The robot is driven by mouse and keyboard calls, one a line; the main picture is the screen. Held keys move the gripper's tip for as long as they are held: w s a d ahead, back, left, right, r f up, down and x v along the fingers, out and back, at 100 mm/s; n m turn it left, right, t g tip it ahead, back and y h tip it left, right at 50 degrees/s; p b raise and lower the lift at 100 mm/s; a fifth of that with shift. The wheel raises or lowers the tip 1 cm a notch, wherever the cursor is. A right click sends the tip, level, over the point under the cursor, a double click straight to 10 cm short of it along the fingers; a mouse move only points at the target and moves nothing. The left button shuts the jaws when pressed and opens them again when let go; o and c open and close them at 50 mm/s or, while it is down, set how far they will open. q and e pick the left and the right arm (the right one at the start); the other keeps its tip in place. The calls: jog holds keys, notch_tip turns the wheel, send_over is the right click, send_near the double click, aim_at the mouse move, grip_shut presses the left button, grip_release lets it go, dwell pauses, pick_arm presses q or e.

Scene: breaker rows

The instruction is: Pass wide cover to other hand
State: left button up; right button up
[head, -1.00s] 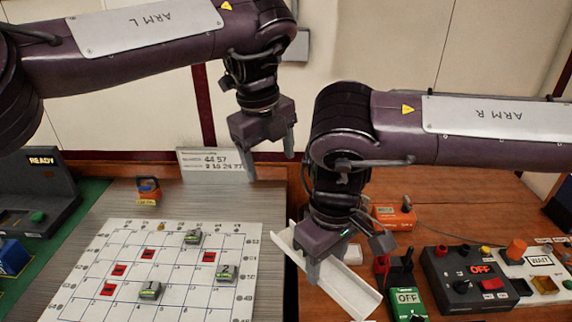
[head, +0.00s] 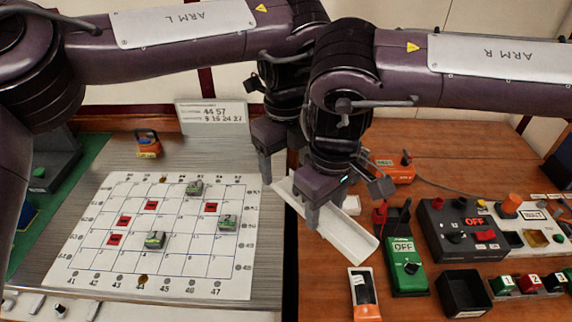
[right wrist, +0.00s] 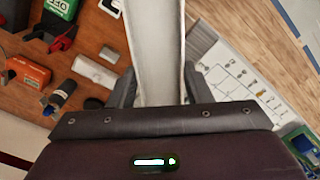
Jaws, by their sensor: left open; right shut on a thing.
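The wide cover (head: 345,240) is a long white channel. It slants above the seam between the grey mat and the wooden table in the head view. My right gripper (head: 312,215) is shut on it, and in the right wrist view the cover (right wrist: 157,50) runs away between the fingers. My left gripper (head: 268,172) is open and hangs just left of the right gripper, by the cover's far left end. I cannot tell whether its fingers touch the cover or stand around it.
A gridded white sheet (head: 90,235) with red and grey-green pieces lies on the left. To the right stand a green OFF box (head: 405,270), a dark panel (head: 465,235), an orange box (head: 393,170) and a black open bin (head: 465,293). A sign (head: 211,117) stands behind.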

pick_arm(q)
jog(key=shift+f, duration=0.8)
jog(key=shift+c, duration=0.4)
jog(key=c, duration=1)
pick_arm(e)
jog(key=o, duration=1.1)
jog(key=shift+c, duration=0.2)
